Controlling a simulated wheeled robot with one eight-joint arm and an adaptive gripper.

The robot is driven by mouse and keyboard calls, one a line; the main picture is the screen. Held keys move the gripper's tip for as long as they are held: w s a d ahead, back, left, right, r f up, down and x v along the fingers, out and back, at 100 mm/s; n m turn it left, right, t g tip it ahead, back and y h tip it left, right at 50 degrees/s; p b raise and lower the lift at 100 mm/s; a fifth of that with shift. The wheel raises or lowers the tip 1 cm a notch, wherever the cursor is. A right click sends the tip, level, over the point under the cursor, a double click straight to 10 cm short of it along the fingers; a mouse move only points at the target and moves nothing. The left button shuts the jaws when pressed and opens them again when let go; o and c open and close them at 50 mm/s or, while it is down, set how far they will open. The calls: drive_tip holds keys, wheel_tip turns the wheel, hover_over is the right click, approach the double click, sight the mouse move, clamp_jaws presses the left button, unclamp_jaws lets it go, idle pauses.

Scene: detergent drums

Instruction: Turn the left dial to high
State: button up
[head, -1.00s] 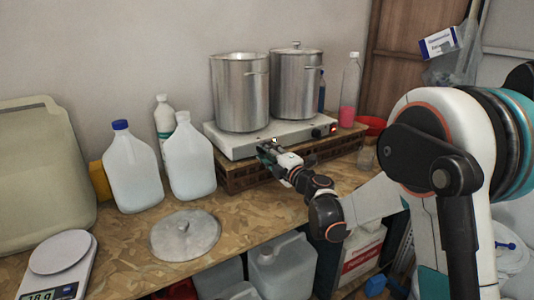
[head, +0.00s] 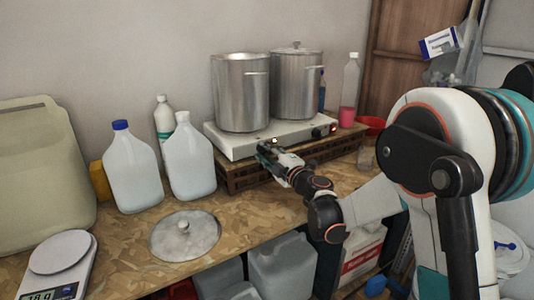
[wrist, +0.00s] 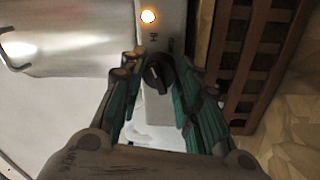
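The hot plate (head: 240,147) is a white two-burner unit with its controls along the front edge. In the wrist view the black left dial (wrist: 158,76) sits on its pale front panel, below a lit lamp (wrist: 148,16) and a "HI" mark. My gripper (wrist: 161,82) is open, its green-padded fingers on either side of the dial. There is a visible gap at the right finger; I cannot tell whether the left one touches. In the head view my gripper (head: 264,152) is at the left part of the front panel and hides the dial. The right dial (head: 318,132) shows beside another lit lamp.
Two steel pots (head: 240,95) stand on the burners. The hot plate rests on a brown slatted crate (head: 236,178). White jugs (head: 190,160) stand to its left, a bottle with pink liquid (head: 349,95) to its right. A round lid (head: 185,238) lies on the bench.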

drive_tip(key=shift+o, duration=1.4)
drive_tip(key=v, duration=1.2)
